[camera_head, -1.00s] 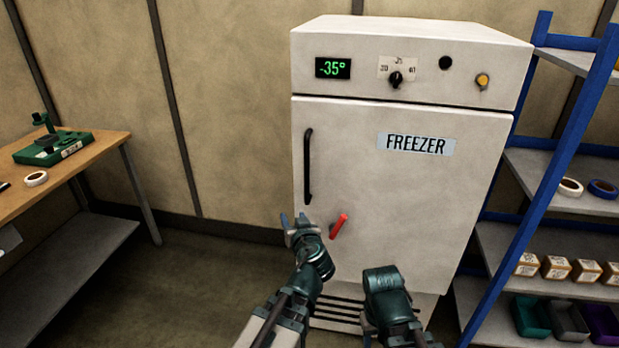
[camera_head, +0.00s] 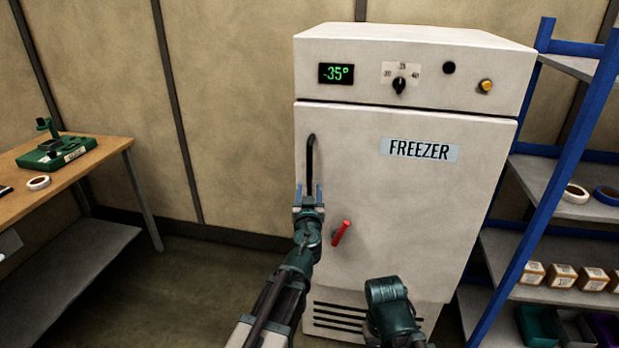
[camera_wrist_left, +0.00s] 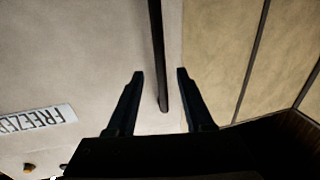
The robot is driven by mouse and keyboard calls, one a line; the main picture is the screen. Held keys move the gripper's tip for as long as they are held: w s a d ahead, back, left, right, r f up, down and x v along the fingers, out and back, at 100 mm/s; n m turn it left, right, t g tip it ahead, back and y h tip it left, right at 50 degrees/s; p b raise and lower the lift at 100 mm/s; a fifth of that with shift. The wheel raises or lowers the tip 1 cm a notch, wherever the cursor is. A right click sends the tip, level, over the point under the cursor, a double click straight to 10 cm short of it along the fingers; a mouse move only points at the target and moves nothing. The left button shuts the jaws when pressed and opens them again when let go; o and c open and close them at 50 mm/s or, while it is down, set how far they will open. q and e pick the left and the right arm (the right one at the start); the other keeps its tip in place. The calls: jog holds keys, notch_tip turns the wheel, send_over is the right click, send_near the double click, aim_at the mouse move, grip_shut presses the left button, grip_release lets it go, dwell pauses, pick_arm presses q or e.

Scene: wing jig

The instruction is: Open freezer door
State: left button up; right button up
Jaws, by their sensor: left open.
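The white freezer (camera_head: 405,215) stands ahead with its door shut. A black vertical bar handle (camera_head: 310,160) is on the door's left side; it also shows in the left wrist view (camera_wrist_left: 157,55). A red lever (camera_head: 341,232) is lower on the door, tilted. My left gripper (camera_head: 309,190) is open at the handle's lower end. In the left wrist view its two fingers (camera_wrist_left: 160,75) appear on either side of the handle's end, with gaps on both sides. Contact cannot be told. My right arm shows low in the head view, but its gripper's fingers are not visible.
A blue-framed shelf (camera_head: 530,200) with tape rolls, small boxes and bins stands close on the right. A wooden workbench (camera_head: 95,160) with a green device (camera_head: 57,150) is at the left. Floor between bench and freezer is clear.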

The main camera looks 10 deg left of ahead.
aim_at(309, 178)
pick_arm(q)
jog(key=x, duration=0.7)
jog(key=shift+w+a, duration=0.1)
jog(key=shift+w, duration=0.3)
grip_shut()
dwell(1.0)
